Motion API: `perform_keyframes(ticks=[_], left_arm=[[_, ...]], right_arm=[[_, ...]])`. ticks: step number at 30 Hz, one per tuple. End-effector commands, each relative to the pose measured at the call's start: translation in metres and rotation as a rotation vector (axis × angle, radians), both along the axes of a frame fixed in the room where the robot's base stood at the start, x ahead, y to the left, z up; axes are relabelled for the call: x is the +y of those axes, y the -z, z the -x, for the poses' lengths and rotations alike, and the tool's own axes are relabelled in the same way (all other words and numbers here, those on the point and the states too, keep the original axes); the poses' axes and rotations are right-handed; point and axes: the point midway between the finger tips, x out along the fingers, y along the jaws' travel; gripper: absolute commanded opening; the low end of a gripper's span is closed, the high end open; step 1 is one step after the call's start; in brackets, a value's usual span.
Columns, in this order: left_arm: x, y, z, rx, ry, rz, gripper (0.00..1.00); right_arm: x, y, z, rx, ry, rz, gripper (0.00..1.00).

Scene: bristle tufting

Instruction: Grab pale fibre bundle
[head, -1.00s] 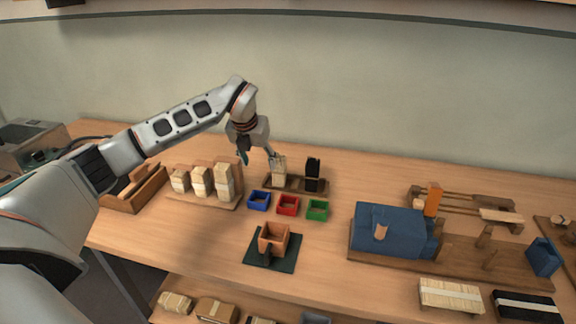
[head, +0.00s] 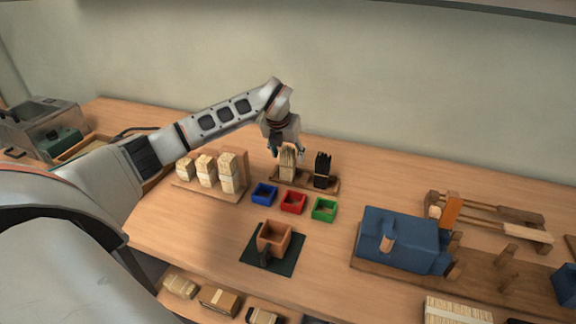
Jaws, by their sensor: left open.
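The pale fibre bundle (head: 287,164) stands upright in a wooden holder (head: 304,184) near the back of the bench. A black fibre bundle (head: 322,168) stands beside it on the right in the same holder. My left gripper (head: 286,152) is open and points down at the top of the pale bundle. Its fingers appear to be on either side of the bundle's upper end, but I cannot tell whether they touch it. My right gripper is out of view.
Blue (head: 264,194), red (head: 293,202) and green (head: 324,209) boxes sit in front of the holder. A wooden rack (head: 243,176) with pale blocks stands to the left. An open brown box (head: 275,236) on a dark mat (head: 286,268) is nearer. A blue machine (head: 400,238) stands right.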

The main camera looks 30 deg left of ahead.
Motion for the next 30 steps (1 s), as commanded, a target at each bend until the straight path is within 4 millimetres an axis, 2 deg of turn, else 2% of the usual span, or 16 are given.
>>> perform_keyframes(ticks=[4, 11, 16, 26, 30], left_arm=[[0.0011, 0.0116, -0.0045, 0.001, 0.000, 0.000, 0.51], [0.0015, 0.0120, -0.0051, 0.000, 0.001, 0.000, 0.51], [0.0015, 0.0119, -0.0050, 0.000, 0.001, 0.000, 0.10], [0.0016, 0.0108, -0.0052, -0.001, 0.000, 0.000, 0.09], [0.0016, 0.0043, -0.0058, -0.003, 0.000, -0.001, 0.09]], right_arm=[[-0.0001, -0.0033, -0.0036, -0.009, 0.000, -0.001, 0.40], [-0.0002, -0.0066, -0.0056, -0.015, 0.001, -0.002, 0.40], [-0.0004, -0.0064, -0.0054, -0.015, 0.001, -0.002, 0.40], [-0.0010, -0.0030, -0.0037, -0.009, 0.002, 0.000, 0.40], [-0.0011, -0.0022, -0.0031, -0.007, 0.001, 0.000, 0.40]])
